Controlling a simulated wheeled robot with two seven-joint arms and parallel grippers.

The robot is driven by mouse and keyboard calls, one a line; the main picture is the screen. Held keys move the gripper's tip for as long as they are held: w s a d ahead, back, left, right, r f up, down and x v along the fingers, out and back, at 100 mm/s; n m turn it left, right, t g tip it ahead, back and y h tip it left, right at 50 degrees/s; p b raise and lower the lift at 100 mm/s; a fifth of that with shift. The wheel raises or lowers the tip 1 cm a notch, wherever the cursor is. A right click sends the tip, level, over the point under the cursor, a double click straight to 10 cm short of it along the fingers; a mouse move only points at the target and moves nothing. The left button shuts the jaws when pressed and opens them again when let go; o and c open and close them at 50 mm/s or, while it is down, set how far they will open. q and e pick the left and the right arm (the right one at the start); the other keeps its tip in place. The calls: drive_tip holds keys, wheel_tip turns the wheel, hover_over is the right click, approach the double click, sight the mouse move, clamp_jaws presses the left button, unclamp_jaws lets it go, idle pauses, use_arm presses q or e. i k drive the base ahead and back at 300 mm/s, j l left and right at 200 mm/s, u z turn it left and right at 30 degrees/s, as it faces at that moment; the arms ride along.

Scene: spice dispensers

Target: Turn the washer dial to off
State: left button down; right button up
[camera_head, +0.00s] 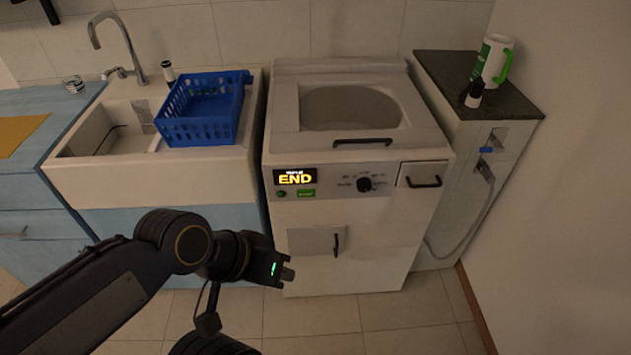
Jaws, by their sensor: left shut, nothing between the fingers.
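The white washer (430,205) stands in the middle of the head view. Its round black dial (364,185) is on the front panel, with small printed marks around it, too small to read. A lit display (296,177) left of the dial reads "END". My left gripper (288,273) is shut and empty, in front of the washer's lower left side, below and to the left of the dial and apart from it. The dial is fully in view. My right gripper is not in view.
A green button (306,193) sits under the display. A blue basket (205,110) rests on the sink (75,175) at left. A dark-topped cabinet (440,75) with a white-green jug (493,62) stands at right. A hose (484,205) hangs there. The floor in front is clear.

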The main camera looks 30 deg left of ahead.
sight(364, 184)
drive_tip(key=i+l+u, duration=0.1)
drive_tip(key=i+u, duration=0.25)
drive_tip(key=i+l+u, duration=0.15)
drive_tip(key=u, duration=0.2)
drive_tip(key=i+l+u, duration=0.35)
drive_tip(key=k+j, duration=0.1)
